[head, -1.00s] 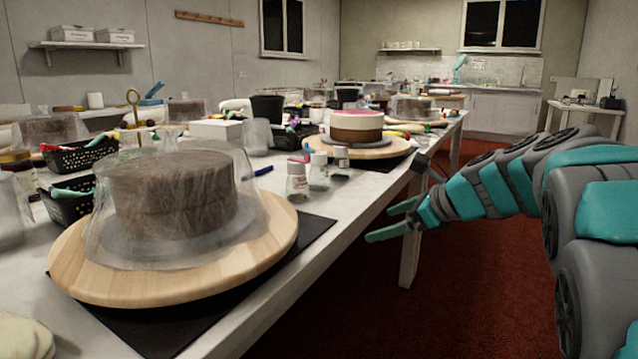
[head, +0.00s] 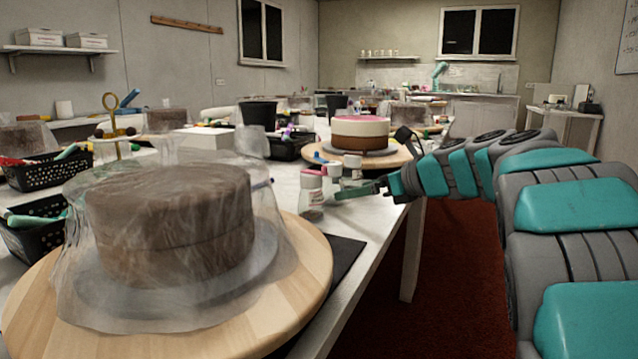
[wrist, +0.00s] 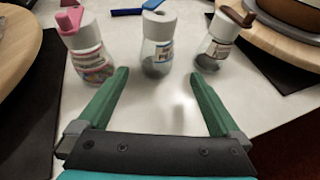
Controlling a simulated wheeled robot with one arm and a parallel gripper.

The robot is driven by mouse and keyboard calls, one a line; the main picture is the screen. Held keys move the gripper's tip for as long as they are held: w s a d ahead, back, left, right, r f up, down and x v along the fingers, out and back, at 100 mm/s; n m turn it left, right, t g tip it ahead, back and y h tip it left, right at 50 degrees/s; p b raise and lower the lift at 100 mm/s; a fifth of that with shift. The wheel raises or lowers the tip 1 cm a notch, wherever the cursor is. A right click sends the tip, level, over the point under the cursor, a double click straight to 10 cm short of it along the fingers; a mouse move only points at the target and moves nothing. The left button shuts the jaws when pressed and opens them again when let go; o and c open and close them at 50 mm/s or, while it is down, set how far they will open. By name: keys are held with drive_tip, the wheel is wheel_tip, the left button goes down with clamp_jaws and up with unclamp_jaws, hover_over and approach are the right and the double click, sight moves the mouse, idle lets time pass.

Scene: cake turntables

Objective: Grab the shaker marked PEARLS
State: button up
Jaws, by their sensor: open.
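Three small clear shakers stand upright in a row on the white table. In the wrist view, the middle one, with a white cap (wrist: 157,43), has a label that seems to begin with "PE"; the rest is unreadable. It stands straight ahead of my gripper (wrist: 156,74), between the lines of its two green fingers. The gripper is open and empty, its tips short of the shaker. The pink-lidded shaker (wrist: 86,47) is at left, also seen in the head view (head: 311,196). The brown-lidded shaker (wrist: 218,43) is at right. In the head view, my gripper (head: 345,190) partly overlaps the row.
A covered brown cake (head: 170,225) on a wooden turntable (head: 313,285) stands left of the shakers. A pink-topped cake (head: 358,133) on another turntable is behind them. A blue pen (wrist: 128,11) lies behind the shakers. The table between gripper and shakers is clear.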

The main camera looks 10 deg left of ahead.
sight(333, 193)
drive_tip(key=b+x, duration=0.1)
drive_tip(key=x, duration=0.6)
drive_tip(key=shift+s+a+b, duration=0.15)
drive_tip(key=shift+a+b, duration=0.1)
drive_tip(key=shift+b, duration=0.05)
drive_tip(key=shift+a, duration=0.25)
drive_tip(key=shift+c, duration=0.4)
clamp_jaws()
drive_tip(key=shift+r, duration=0.1)
